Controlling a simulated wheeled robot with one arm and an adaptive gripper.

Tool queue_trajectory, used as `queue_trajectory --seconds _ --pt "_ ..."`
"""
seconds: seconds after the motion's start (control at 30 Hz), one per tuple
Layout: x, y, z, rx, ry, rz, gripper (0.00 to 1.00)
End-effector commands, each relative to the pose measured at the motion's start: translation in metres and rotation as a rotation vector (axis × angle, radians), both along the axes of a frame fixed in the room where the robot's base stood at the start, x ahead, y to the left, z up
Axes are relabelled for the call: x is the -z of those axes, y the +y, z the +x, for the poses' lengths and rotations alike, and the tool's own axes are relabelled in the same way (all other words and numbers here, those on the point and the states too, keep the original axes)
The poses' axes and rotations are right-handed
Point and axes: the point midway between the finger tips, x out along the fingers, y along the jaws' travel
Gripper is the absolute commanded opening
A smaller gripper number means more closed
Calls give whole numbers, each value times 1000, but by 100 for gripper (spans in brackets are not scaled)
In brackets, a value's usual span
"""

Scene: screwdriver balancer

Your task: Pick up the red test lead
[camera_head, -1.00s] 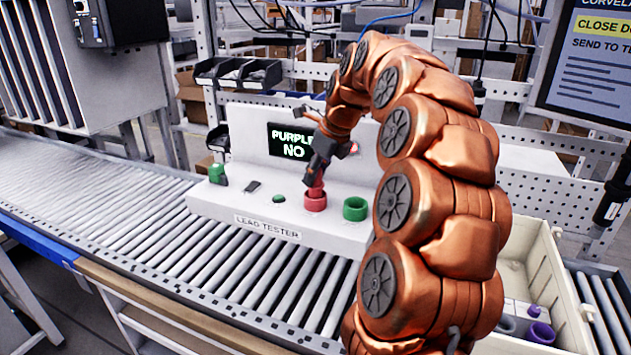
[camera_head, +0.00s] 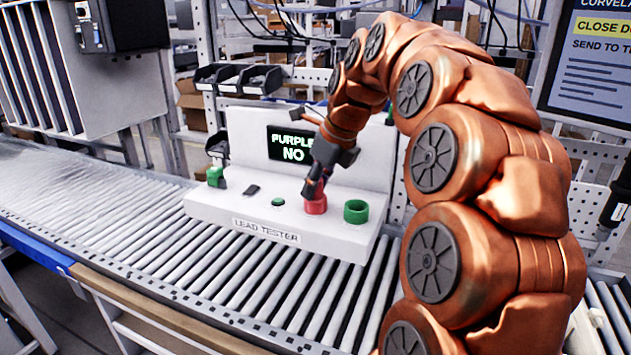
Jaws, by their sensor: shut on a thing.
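The white lead tester (camera_head: 225,212) sits on the roller conveyor, its screen reading "PURPLE NO". A red ring-shaped socket (camera_head: 316,206) is on its top, left of a green socket (camera_head: 356,211). My gripper (camera_head: 314,190) points down right at the red socket. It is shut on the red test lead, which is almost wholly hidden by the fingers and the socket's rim. I cannot tell whether the lead is inside the socket or just above it.
A green plug-like piece (camera_head: 216,176) stands at the tester's left end, beside a small dark part (camera_head: 252,190) and a green button (camera_head: 278,201). Black bins (camera_head: 237,78) hang behind. My arm covers much of the right side. The conveyor (camera_head: 90,215) left of the tester is clear.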

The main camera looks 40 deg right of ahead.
Motion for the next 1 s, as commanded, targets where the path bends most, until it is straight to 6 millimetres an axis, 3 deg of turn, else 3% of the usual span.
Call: queue_trajectory --seconds 0.4,1.0 --pt "-6 37 -50 2 -4 -2 0" --pt "-8 47 -63 0 -2 0 0"
